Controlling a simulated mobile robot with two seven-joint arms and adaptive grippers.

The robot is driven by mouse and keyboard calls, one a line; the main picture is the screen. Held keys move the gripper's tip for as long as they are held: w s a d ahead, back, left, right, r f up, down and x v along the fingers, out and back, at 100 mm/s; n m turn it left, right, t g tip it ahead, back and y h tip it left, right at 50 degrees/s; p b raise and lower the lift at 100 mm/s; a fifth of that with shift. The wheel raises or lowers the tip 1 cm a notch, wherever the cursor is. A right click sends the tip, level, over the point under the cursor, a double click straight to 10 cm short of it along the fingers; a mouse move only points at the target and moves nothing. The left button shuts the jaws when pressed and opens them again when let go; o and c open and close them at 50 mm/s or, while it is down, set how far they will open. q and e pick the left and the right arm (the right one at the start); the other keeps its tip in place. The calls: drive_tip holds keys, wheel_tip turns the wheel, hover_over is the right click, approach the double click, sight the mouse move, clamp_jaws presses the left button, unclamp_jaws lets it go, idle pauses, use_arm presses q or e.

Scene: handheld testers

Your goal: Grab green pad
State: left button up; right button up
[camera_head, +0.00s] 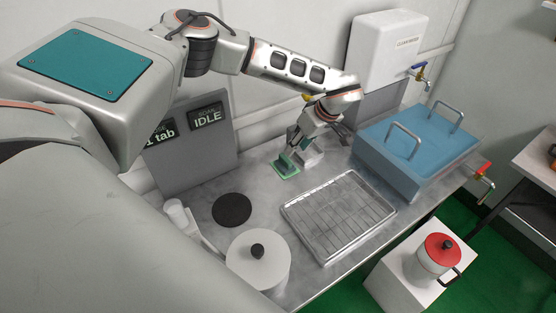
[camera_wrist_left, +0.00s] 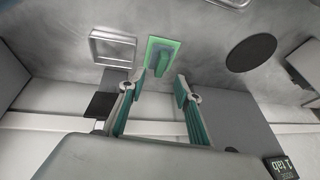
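The green pad (camera_head: 284,173) lies flat on the grey metal counter, below my left gripper in the head view. It also shows in the left wrist view (camera_wrist_left: 153,49), bright green with a darker teal raised part on it. My left gripper (camera_head: 293,155) reaches down over the pad and hides some of it. In the left wrist view my left gripper (camera_wrist_left: 159,86) has its two teal fingers spread apart with nothing between them. The pad is just past the fingertips there; I cannot tell whether they touch it. My right gripper is not in view.
A wire rack tray (camera_head: 337,216), a blue lidded box (camera_head: 415,150) and a white dispenser (camera_head: 384,55) stand to the right. A black disc (camera_head: 232,210) and a white lidded pot (camera_head: 258,270) are nearer. A grey panel (camera_head: 187,165) reading "IDLE" stands behind.

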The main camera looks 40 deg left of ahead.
sight(286, 158)
use_arm(q)
drive_tip(key=shift+x, duration=1.2)
drive_tip(key=x, duration=0.4)
drive_tip(key=shift+a, duration=0.4)
drive_tip(key=shift+a+f, duration=0.2)
drive_tip(key=shift+f, duration=0.3)
clamp_jaws()
